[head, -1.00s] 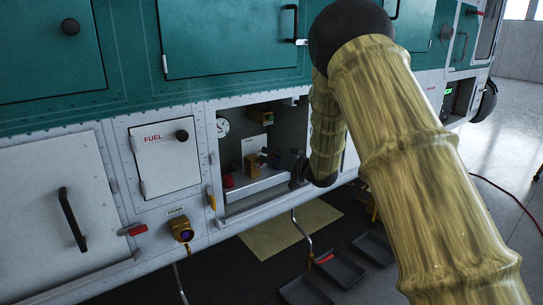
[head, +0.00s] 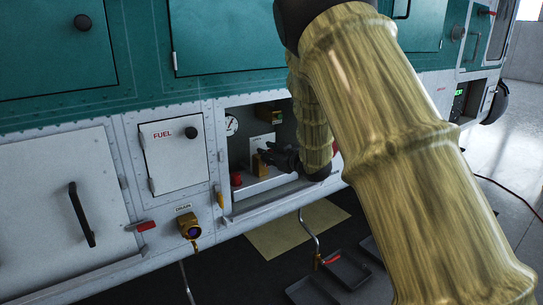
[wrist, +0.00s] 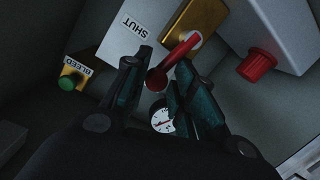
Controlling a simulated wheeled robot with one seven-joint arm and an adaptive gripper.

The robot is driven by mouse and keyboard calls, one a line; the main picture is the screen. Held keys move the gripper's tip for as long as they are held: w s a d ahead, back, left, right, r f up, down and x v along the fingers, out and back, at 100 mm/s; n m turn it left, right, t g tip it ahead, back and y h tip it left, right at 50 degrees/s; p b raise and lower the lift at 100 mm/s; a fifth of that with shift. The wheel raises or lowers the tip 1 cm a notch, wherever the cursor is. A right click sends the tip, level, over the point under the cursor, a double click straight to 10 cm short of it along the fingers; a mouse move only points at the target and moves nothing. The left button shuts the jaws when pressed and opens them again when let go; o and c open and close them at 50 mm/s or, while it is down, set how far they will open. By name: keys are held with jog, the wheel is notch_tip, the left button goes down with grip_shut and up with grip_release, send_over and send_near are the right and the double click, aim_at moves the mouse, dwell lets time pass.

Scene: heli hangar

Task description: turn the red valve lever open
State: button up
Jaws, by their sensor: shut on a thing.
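The red valve lever (wrist: 178,60) shows in the wrist view, with a round red end between my fingers. It slants from a brass plate (wrist: 205,18) at upper right down to my gripper (wrist: 158,82). My gripper's dark green pads are closed around the lever's end. A "SHUT" label (wrist: 132,26) is on the white panel left of the lever. In the head view my gripper (head: 268,156) is inside the open bay, beside a brass block (head: 259,166). The lever cannot be made out there.
A red knob (wrist: 257,65) stands right of the lever, and a green bleed button (wrist: 68,83) at left. A gauge (wrist: 162,120) lies behind the fingers. The bay's lower edge (head: 265,203) runs below my wrist. Trays (head: 345,268) lie on the floor.

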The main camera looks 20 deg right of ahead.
jog(key=shift+s+f+n, duration=0.15)
jog(key=shift+n, duration=0.35)
jog(key=shift+h+b, duration=0.3)
jog(key=shift+r, duration=0.2)
jog(key=o, duration=0.7)
jog(key=shift+o, duration=0.9)
jog(key=shift+d, duration=0.15)
jog(key=shift+a, duration=0.4)
jog(key=shift+d, duration=0.1)
jog(key=v, duration=1.2)
